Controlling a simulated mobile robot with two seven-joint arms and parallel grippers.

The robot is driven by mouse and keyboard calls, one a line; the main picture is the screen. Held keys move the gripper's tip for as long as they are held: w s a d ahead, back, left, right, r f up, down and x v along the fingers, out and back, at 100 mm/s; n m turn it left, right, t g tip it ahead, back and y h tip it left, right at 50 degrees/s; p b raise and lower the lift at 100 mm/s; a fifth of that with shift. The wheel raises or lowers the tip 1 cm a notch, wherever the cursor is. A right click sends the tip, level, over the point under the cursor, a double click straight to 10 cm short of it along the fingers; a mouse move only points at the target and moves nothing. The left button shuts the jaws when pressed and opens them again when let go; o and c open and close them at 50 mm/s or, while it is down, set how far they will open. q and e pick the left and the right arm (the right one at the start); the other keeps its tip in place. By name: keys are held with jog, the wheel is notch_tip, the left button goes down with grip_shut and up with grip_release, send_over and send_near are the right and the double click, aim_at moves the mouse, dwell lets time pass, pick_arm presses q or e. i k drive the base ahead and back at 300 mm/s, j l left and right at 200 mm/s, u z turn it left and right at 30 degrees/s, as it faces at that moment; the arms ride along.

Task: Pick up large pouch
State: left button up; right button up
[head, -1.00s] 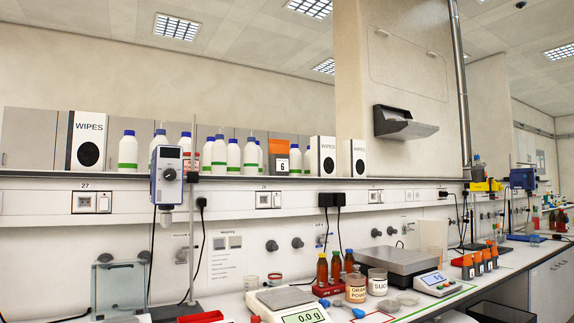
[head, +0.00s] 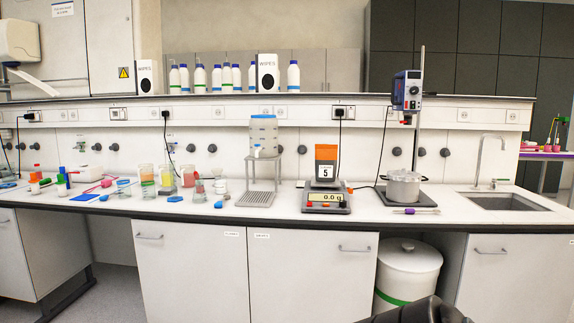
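An orange pouch (head: 326,155) with a dark lower part and a white label reading 5 stands upright on a balance (head: 326,203) on the bench. The balance display reads 0.0 g. No other pouch shows in the head view now, so I cannot compare its size. Neither gripper can be made out. Only a dark part of my own body shows at the bottom edge, right of centre.
Left of the pouch stands a drink dispenser (head: 263,136) on a rack. Right of it are a stirrer (head: 407,92) over a metal pot (head: 403,187) and a sink (head: 505,202). Beakers and small bottles crowd the bench's left. A white bin (head: 408,265) stands below.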

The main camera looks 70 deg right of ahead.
aim_at(325, 154)
jog(key=z, duration=2.5)
jog(key=i+l+u, duration=0.15)
jog(key=u, duration=0.6)
jog(key=i+l+u, duration=0.25)
jog(key=l, duration=0.2)
jog(key=l+u, duration=0.25)
jog(key=l, duration=0.2)
jog(key=i+l+u, duration=0.1)
jog(key=l, duration=0.5)
jog(key=i+l, duration=0.1)
jog(key=l, duration=0.55)
jog(key=l+u, duration=0.15)
jog(key=l, duration=0.45)
jog(key=i, duration=0.05)
